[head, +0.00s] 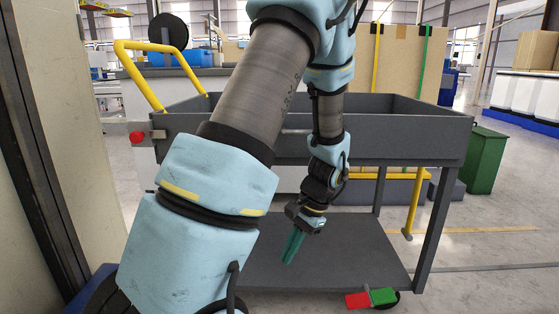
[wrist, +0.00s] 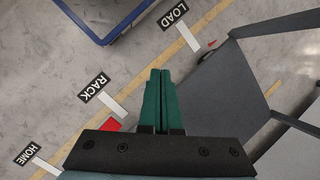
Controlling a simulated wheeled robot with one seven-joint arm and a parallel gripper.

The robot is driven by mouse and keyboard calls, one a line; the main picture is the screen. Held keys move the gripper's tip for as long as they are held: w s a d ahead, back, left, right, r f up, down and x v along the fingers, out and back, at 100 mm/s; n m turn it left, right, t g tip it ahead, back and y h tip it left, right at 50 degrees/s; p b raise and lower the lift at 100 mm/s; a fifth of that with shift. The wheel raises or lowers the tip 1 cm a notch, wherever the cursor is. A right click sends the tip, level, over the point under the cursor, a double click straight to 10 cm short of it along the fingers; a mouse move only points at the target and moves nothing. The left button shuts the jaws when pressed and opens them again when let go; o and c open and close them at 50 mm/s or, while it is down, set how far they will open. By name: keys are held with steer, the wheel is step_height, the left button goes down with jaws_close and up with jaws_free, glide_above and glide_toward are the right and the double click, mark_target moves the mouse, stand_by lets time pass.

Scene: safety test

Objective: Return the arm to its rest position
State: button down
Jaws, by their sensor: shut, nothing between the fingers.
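My gripper (head: 292,247) hangs at the end of my bent arm, pointing down, in front of the grey cart (head: 310,148). Its green fingers are together and hold nothing. In the wrist view the shut fingers (wrist: 160,100) point toward the floor beside the cart's grey lower shelf (wrist: 228,90). The head view shows the fingers against that lower shelf; the gap between them is hard to judge.
The cart has a yellow handle (head: 150,80) at left and a red and green block pair (head: 371,298) by its wheel. A green bin (head: 486,160) stands at right. Floor labels read LOAD (wrist: 174,15), RACK (wrist: 95,87) and HOME (wrist: 35,154). A blue-edged object (wrist: 105,20) lies upper left.

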steer(key=s+a+r+n+t+h+p, duration=0.1)
steer(key=s+a+r+n+h+p, duration=0.1)
steer(key=a+r+n, duration=0.45)
steer(key=s+a+r+n+t+h+p, duration=0.2)
steer(key=a+r+p, duration=0.1)
steer(key=r, duration=0.6)
step_height(320, 180, up, 36)
steer(key=p, duration=3.6)
steer(key=shift+d+r+p, duration=0.15)
steer(key=shift+d+p, duration=0.1)
steer(key=shift+p, duration=0.15)
